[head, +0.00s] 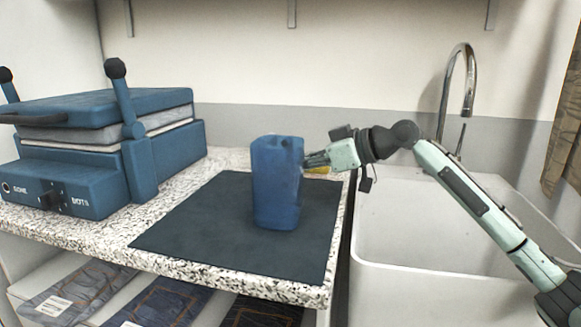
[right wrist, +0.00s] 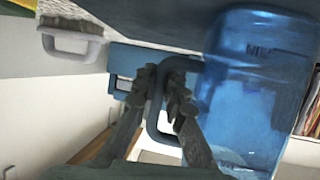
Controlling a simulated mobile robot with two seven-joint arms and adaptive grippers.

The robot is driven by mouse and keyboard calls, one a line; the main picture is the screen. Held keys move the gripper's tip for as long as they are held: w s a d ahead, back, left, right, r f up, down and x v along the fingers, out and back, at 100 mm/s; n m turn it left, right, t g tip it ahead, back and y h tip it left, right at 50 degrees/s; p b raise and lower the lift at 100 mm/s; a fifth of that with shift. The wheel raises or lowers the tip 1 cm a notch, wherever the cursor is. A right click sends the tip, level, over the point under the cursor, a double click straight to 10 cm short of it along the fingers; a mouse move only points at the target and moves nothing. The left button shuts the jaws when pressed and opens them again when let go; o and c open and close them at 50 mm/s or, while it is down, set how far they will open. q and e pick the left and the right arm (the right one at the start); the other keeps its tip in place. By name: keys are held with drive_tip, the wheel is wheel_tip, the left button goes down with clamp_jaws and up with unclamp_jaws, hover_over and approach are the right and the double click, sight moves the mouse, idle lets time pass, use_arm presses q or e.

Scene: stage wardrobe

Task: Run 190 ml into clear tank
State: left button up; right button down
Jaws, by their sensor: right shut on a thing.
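The tank (head: 276,190) is a see-through blue container with a side handle. It stands upright on the dark mat in the head view. My right gripper (head: 309,158) reaches it from the right, at its upper right side. In the right wrist view the tank (right wrist: 262,85) fills the right side, and my right gripper (right wrist: 162,92) is shut on its looped handle (right wrist: 157,128). Lettering shows on the tank wall, but I cannot read it surely. I cannot tell whether there is water inside. My left gripper is not in view.
A white sink (head: 385,250) with a tall curved tap (head: 458,85) lies right of the speckled counter (head: 70,235). A large blue machine (head: 85,160) with upright levers stands left. A yellow thing (head: 319,170) sits behind my right gripper. The dark mat (head: 190,235) has free room left of the tank.

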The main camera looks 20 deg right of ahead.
drive_tip(key=c, duration=1.6)
unclamp_jaws()
